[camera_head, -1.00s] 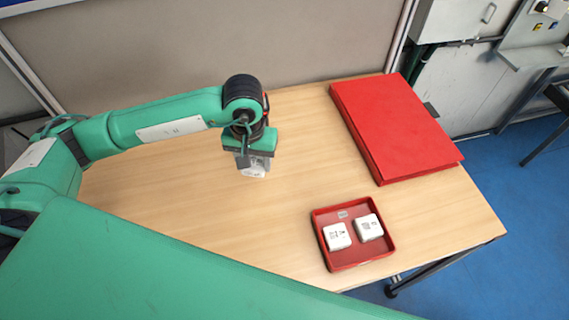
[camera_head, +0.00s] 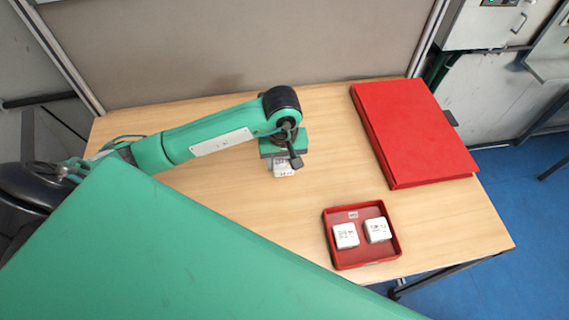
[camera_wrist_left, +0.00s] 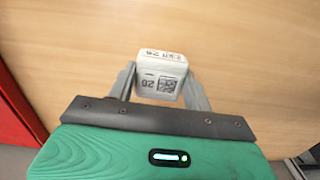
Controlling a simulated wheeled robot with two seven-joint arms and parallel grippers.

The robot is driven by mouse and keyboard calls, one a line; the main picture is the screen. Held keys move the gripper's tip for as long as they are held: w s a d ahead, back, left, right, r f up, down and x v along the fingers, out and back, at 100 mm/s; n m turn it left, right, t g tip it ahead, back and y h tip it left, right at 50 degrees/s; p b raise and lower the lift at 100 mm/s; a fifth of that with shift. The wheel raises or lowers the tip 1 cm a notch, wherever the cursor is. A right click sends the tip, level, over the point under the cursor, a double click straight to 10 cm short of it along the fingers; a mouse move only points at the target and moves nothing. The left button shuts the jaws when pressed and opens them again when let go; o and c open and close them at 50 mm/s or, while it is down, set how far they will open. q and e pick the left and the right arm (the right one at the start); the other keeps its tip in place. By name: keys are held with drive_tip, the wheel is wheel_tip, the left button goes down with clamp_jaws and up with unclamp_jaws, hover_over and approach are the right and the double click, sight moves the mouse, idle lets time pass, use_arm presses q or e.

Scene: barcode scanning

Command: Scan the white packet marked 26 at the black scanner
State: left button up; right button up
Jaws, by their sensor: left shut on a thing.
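My left gripper (camera_head: 284,165) is shut on a white packet (camera_head: 284,170). It is above the wooden table, left of the red tray. In the left wrist view the packet (camera_wrist_left: 160,76) sits between the two grey fingers, with a square code and printed text on it. The number looks like 26, but the print is too small to be sure. I cannot pick out a black scanner for certain. A small dark object (camera_head: 450,117) shows at the right edge of the red folder, partly hidden. My right gripper is not in view.
A red tray (camera_head: 334,259) with two white packets (camera_head: 346,236) (camera_head: 377,230) stands at the table's front right. A large red folder (camera_head: 412,130) lies at the back right. A grey partition (camera_head: 240,45) borders the table (camera_head: 225,200) behind. The table's middle is clear.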

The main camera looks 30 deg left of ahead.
use_arm(q)
drive_tip(key=shift+w+a+f+b, duration=0.3)
drive_tip(key=shift+w+a+f, duration=0.2)
drive_tip(key=shift+w+f, duration=0.3)
drive_tip(key=shift+s, duration=0.15)
drive_tip(key=s+d+r+p, duration=0.4)
drive_tip(key=s+d+r, duration=0.4)
drive_tip(key=s+r, duration=0.2)
drive_tip(key=shift+s+p, duration=0.2)
drive_tip(key=shift+p, duration=0.15)
drive_tip(key=shift+a, duration=0.1)
